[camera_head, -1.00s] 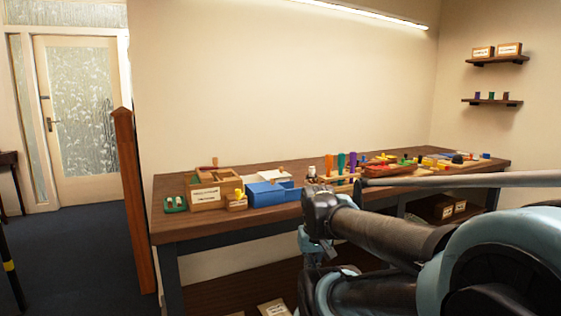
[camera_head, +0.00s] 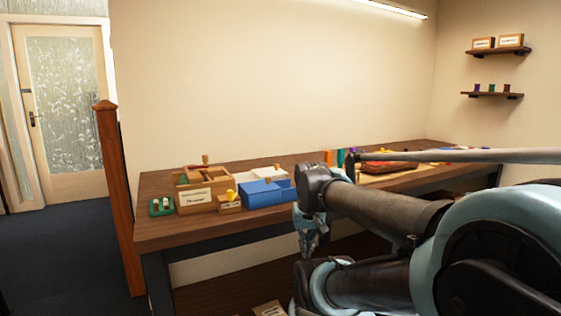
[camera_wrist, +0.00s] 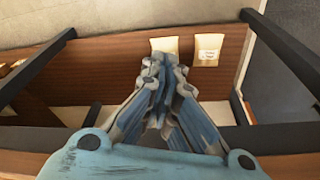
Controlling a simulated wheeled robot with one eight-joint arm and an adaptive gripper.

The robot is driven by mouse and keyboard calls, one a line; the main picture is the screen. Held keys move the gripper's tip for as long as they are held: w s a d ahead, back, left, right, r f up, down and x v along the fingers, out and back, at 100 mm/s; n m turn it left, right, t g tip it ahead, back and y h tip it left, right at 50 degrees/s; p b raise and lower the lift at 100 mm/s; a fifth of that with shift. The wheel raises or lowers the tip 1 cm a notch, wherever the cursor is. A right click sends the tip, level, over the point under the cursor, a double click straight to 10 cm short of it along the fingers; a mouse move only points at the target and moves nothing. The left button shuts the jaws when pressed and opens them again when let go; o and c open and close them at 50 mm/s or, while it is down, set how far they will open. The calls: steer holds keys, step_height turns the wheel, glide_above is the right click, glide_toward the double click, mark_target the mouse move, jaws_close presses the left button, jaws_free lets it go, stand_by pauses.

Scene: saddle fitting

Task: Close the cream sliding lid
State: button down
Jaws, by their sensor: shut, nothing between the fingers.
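A cream panel (camera_head: 264,172), which looks like the sliding lid, shows at the back of a blue box (camera_head: 266,195) on the workbench. A small wooden knob or peg stands near its right end. I cannot tell exactly how far the lid covers the box. My gripper (camera_wrist: 162,62) is shut and empty in the wrist view, with its fingertips together. It points down toward the low shelf under the bench. In the head view its pale blue body hangs below my arm, in front of the bench edge and below the box. The lid is not in the wrist view.
My arm hides much of the bench's right side. Packets (camera_wrist: 207,48) lie on the low shelf.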

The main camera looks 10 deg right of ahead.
steer(key=w+r+m, duration=0.2)
steer(key=w+r, duration=0.8)
steer(key=r, duration=0.1)
step_height(320, 180, up, 16)
steer(key=m+h, duration=0.3)
steer(key=m, duration=0.4)
glide_above(269, 169)
steer(key=d, duration=0.6)
step_height(269, 169, down, 10)
steer(key=shift+w+a+r+t, duration=0.2)
steer(key=shift+a+t, duration=0.1)
steer(key=shift+a, duration=0.1)
steer(key=shift+s+y, duration=0.1)
steer(key=shift+y, duration=0.2)
